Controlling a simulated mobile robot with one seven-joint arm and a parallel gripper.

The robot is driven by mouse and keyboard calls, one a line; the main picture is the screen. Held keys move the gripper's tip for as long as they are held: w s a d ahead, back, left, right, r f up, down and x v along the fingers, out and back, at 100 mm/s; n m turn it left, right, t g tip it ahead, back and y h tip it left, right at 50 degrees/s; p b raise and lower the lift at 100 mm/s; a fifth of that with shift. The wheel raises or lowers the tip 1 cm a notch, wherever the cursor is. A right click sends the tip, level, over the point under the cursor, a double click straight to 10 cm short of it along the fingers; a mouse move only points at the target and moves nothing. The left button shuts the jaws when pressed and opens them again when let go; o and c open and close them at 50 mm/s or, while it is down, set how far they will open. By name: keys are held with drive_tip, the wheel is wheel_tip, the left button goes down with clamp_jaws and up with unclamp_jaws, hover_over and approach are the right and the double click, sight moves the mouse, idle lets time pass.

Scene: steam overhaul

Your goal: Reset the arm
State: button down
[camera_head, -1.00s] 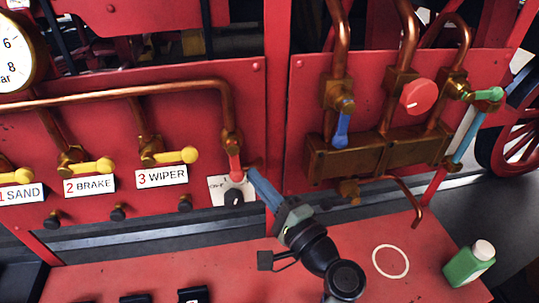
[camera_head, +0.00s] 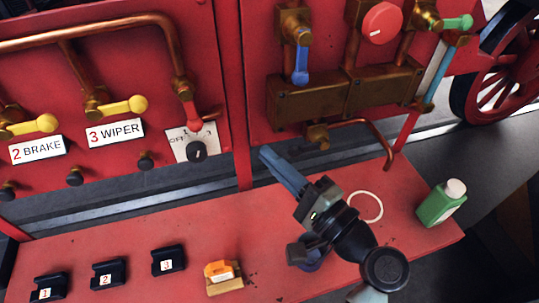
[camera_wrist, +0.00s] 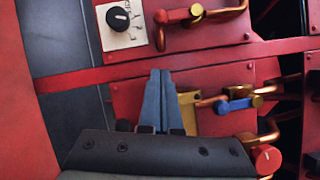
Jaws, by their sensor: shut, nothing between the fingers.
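My gripper (camera_head: 268,154) is shut and empty, its blue-grey fingers pressed together. In the wrist view the shut fingers (camera_wrist: 160,95) point up the picture, with the black knob (camera_wrist: 118,18) to the upper left and the blue lever (camera_wrist: 238,104) to the right. My arm hides part of the bench.
On the red bench (camera_head: 140,235) lie several black numbered blocks (camera_head: 168,261), an orange-topped block (camera_head: 222,272) and a white ring (camera_head: 366,207). A green bottle (camera_head: 441,203) stands at the right. Brass valves and pipes, with a red handwheel (camera_head: 381,22), project from the panels.

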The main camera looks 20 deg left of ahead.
drive_tip(key=shift+d, duration=0.1)
drive_tip(key=w+r+n+h, duration=0.1)
drive_tip(key=w+n+h, duration=0.1)
drive_tip(key=w+d+r+n+t+h, duration=0.1)
drive_tip(key=w+n+h, duration=0.1)
drive_tip(key=h, duration=0.1)
drive_tip(key=w+r+n+t+h, duration=0.1)
drive_tip(key=w+n+h, duration=0.1)
drive_tip(key=shift+d+r+h, duration=0.15)
drive_tip(key=shift+d+h, duration=0.15)
drive_tip(key=shift+h, duration=0.1)
drive_tip(key=d+r+n+t+h, duration=0.3)
drive_tip(key=d+r+t+h, duration=0.35)
drive_tip(key=r, duration=0.65)
drive_tip(key=s+d+r+t+h, duration=0.1)
drive_tip(key=s+r+t, duration=0.3)
drive_tip(key=r, duration=0.8)
drive_tip(key=s+r+t+h, duration=0.1)
drive_tip(key=s+r+t, duration=0.3)
drive_tip(key=s+r, duration=0.5)
wheel_tip(320, 180, up, 4)
drive_tip(key=shift+d+f+t, duration=0.15)
drive_tip(key=shift+d+t, duration=0.2)
drive_tip(key=shift+d, duration=0.05)
